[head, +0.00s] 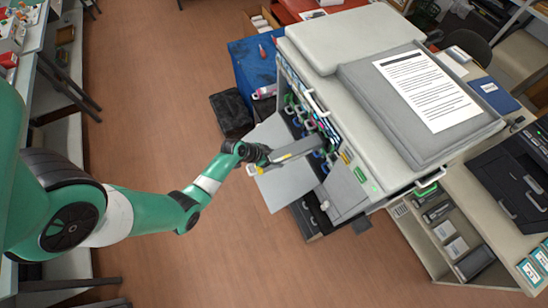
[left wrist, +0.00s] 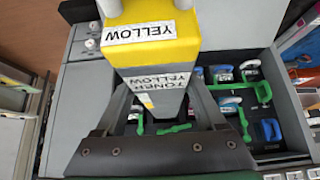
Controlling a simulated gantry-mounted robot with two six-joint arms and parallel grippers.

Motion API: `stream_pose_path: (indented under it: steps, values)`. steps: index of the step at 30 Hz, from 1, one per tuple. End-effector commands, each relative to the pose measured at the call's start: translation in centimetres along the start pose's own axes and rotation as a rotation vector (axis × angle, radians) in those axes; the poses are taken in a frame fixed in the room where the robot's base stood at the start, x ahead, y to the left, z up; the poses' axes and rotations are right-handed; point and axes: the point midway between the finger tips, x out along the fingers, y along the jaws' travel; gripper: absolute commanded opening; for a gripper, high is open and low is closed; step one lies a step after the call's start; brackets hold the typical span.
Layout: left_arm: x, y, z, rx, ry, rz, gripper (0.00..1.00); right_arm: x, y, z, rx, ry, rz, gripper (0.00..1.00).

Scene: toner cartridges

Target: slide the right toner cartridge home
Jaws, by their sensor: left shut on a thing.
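My left gripper (head: 264,156) is shut on a grey toner cartridge (head: 298,149) with a yellow end, in front of the printer's open toner bay (head: 310,122). In the left wrist view the cartridge (left wrist: 152,45) shows a yellow cap labelled YELLOW and a grey body labelled TONER YELLOW. The fingers (left wrist: 163,95) lie on both sides of it. The cartridge points toward the bay in the head view; how far its far end reaches into a slot cannot be told. My right gripper is not in view.
The bay holds green latches (left wrist: 262,92) and blue handles (left wrist: 268,130). An open grey door panel (head: 285,184) hangs below the cartridge. The copier's flat top (head: 425,155) carries a printed sheet (head: 425,90).

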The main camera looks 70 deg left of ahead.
Motion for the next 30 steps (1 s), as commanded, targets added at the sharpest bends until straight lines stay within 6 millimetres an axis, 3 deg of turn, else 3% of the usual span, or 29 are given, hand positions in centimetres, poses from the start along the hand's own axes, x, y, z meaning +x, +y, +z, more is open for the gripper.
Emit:
stream_pose_path:
  steps: [30]
  values:
    - [1.3, -0.1, -1.9, 0.0, 0.003, -0.001, 0.0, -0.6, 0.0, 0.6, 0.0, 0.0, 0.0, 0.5]
